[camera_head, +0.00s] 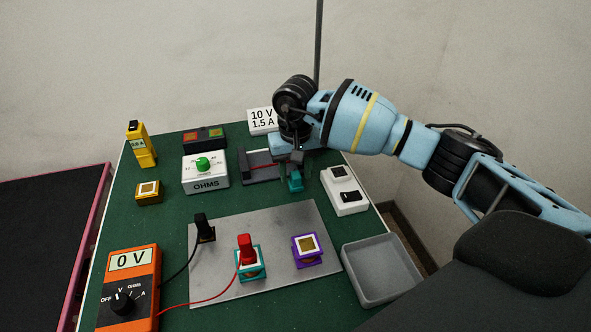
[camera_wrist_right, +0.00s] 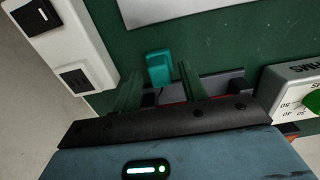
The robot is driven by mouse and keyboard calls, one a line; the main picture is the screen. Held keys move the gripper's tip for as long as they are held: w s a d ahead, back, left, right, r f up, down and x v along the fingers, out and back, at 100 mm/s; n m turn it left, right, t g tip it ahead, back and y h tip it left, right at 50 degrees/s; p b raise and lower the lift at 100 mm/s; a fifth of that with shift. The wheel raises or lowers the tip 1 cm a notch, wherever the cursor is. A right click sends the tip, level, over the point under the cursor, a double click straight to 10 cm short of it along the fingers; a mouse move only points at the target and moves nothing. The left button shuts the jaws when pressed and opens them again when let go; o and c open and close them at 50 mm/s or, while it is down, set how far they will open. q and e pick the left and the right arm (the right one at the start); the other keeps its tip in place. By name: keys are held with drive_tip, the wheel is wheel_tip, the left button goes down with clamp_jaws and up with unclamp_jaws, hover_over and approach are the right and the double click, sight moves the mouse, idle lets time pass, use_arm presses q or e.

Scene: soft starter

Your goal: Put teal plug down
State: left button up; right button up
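The teal plug (camera_head: 295,182) is at the right end of the dark grey holder with a red strip (camera_head: 262,167), over the green table top. My right gripper (camera_head: 296,172) is right above and around it, pointing down. In the right wrist view the teal plug (camera_wrist_right: 159,68) shows between the two fingertips of my right gripper (camera_wrist_right: 159,75), with a gap on each side, so the fingers look open. I cannot tell whether the plug's underside rests on anything. My left gripper is out of view.
A white switch box (camera_head: 345,190) stands just right of the plug. The OHMS box (camera_head: 205,172) stands left of the holder. In front lie a metal plate (camera_head: 280,217) with a red plug (camera_head: 246,248) and purple block (camera_head: 307,250), and a grey tray (camera_head: 382,268).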

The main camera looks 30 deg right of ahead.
sight(296, 175)
drive_tip(key=shift+r, duration=0.1)
wheel_tip(296, 175, up, 13)
idle(0.6)
idle(1.5)
